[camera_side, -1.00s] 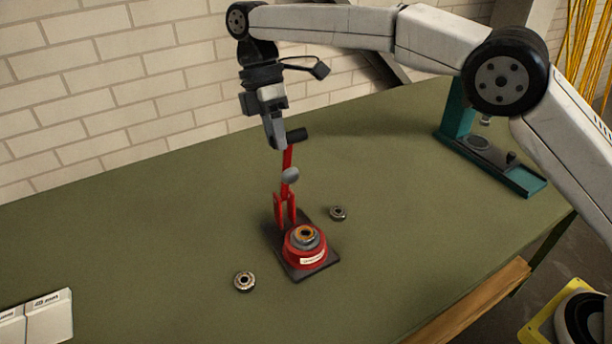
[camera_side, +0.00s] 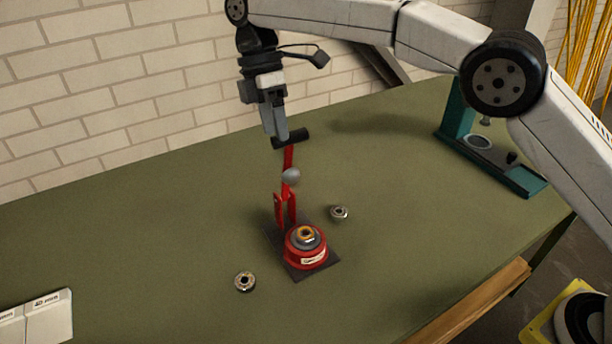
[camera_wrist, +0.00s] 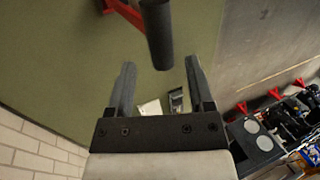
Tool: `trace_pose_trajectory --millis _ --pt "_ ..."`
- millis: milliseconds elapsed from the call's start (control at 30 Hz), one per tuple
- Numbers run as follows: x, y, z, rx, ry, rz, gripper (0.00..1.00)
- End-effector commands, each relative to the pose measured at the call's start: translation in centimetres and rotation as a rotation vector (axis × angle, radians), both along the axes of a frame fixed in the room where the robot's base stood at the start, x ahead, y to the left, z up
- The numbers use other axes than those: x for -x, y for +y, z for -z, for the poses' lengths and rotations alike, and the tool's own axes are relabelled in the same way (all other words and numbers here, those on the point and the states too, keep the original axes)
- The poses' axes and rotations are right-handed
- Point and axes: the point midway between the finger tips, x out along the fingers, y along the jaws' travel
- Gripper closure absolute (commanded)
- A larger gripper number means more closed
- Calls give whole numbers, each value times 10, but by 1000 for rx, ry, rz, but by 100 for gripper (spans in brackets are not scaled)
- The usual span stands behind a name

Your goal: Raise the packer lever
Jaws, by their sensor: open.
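The bearing packer is a red cup on a dark base plate, with a red lever (camera_side: 288,157) standing up from a red fork bracket (camera_side: 286,208). A black handle (camera_side: 291,138) lies across the lever's top, and a grey ball sits lower on the lever. My gripper (camera_side: 277,138) is open and points down beside the handle's left part. In the wrist view, the handle (camera_wrist: 157,35) hangs ahead of and between the two spread fingers (camera_wrist: 160,75). Nothing is held. Whether a finger touches the handle cannot be told.
One bearing (camera_side: 244,281) lies left of the packer and another (camera_side: 339,212) lies right of it. White boxes (camera_side: 38,318) stand at the front left. A teal press (camera_side: 487,155) stands at the back right. The green table is otherwise largely clear, with a brick wall behind.

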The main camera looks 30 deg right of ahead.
Motion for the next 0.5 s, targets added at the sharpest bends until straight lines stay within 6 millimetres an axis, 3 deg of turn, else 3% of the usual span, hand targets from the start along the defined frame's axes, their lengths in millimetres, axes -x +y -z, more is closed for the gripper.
trace_pose_trajectory --millis 500 --pt "24 -11 -38 -1 -1 1 32"
